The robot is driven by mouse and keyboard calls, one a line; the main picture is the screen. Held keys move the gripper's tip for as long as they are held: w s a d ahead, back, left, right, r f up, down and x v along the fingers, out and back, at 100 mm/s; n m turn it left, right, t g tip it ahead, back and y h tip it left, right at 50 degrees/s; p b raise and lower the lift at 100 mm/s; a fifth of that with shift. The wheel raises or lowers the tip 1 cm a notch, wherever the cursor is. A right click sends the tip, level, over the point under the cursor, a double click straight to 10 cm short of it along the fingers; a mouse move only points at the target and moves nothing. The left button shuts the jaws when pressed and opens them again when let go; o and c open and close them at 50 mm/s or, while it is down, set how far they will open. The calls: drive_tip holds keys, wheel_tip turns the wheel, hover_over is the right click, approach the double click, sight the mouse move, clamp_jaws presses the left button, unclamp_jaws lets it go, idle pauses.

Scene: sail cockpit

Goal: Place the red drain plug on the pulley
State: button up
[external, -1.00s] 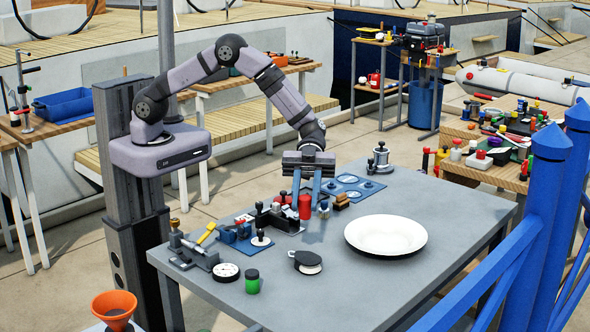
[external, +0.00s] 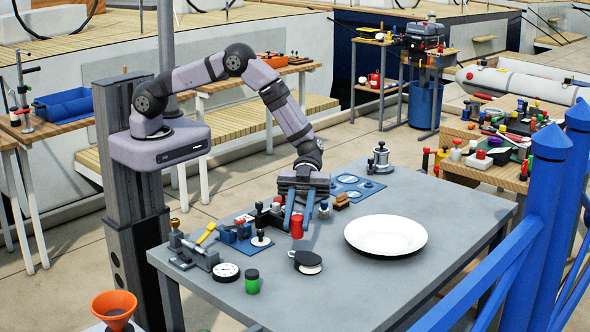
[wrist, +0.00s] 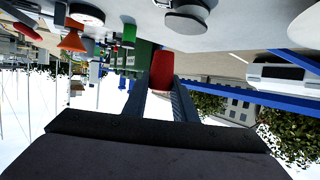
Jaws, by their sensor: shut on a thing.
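My gripper (external: 297,226) is shut on a red cylinder, the red drain plug (external: 297,230), in the external view. The plug is slightly tilted and close over the grey table; whether it touches is unclear. In the wrist view the plug (wrist: 162,68) sits between the blue fingertips. The pulley (external: 306,262), a dark round body with a pale disc, lies flat on the table just in front of the plug, nearer the camera. What looks like the pulley also shows at the top of the wrist view (wrist: 187,20), with a gap to the plug.
A white plate (external: 386,236) lies to the right. Tools and small fittings crowd the table's left and back. The front right of the table (external: 370,290) is clear.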

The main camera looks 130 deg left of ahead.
sight(297, 234)
drive_tip(key=shift+f+p, duration=0.6)
drive_tip(key=shift+f, duration=1.45)
drive_tip(key=shift+f, duration=0.1)
drive_tip(key=shift+f, duration=0.15)
drive_tip(key=o, duration=1)
drive_tip(key=shift+o, duration=0.2)
drive_tip(key=shift+r, duration=0.25)
drive_tip(key=b+v, duration=0.5)
drive_tip(key=v, duration=0.7)
